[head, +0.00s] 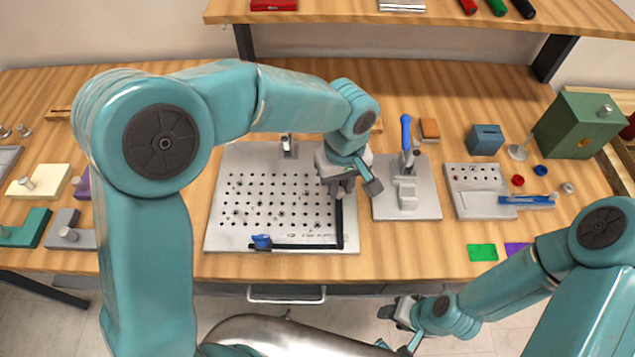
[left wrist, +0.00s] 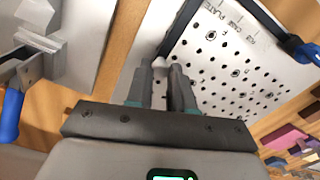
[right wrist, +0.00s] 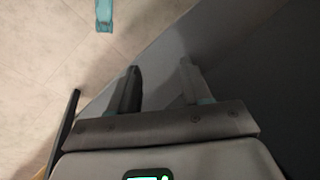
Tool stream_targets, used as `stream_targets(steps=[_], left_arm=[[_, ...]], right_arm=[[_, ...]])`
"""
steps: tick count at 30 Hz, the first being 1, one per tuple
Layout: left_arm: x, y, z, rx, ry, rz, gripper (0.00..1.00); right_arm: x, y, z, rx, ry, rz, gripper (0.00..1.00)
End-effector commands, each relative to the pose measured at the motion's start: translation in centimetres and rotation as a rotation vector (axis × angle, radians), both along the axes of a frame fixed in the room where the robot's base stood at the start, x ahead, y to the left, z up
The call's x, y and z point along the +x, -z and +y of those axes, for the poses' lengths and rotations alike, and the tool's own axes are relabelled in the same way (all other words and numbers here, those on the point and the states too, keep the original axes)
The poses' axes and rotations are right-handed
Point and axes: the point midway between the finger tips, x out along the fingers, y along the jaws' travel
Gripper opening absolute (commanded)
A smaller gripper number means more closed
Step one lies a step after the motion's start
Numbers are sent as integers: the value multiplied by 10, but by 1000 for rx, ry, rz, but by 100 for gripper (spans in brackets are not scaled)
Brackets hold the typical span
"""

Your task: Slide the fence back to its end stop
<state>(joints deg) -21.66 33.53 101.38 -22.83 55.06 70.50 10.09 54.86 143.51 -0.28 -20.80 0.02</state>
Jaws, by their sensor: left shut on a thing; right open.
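The white perforated plate (head: 225,200) lies on the wooden bench, with rows of dark holes. The black L-shaped fence (head: 300,247) runs along its front edge and up its right side, and a blue knob (head: 261,241) sits at its left end. My left gripper (head: 341,190) is over the plate's right edge, shut on the upper end of the fence's side bar. In the left wrist view the fence (left wrist: 185,32) runs away from the fingertips (left wrist: 172,72), which partly hide its end. My right gripper (head: 390,318) is open and empty, low in front of the bench; its spread fingers (right wrist: 158,80) show in the right wrist view.
A grey fixture with a blue-handled clamp (head: 406,130) stands just right of the plate. A holed tray (head: 470,180), blue box (head: 485,140) and green cabinet (head: 575,125) are further right. A small clamp (head: 288,148) stands at the plate's back edge.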

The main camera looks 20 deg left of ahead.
Motion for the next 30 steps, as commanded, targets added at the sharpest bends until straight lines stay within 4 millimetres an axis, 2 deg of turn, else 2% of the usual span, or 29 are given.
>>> stream_targets(steps=[3,12,13,15,25,30], left_arm=[[4,-1,-15,-1,1,-3,0],[5,-1,-18,-5,-1,-5,0],[5,-2,-18,-5,-1,-5,25],[5,-1,-18,-6,0,-5,48],[5,-3,-17,-1,-1,-3,48],[6,-26,-17,-3,-1,-8,48]], right_arm=[[0,0,0,0,0,0,48],[0,0,0,0,0,0,48],[0,0,0,0,0,0,48],[0,0,0,0,0,0,48],[0,0,0,0,0,0,48],[0,1,0,0,0,0,48]])
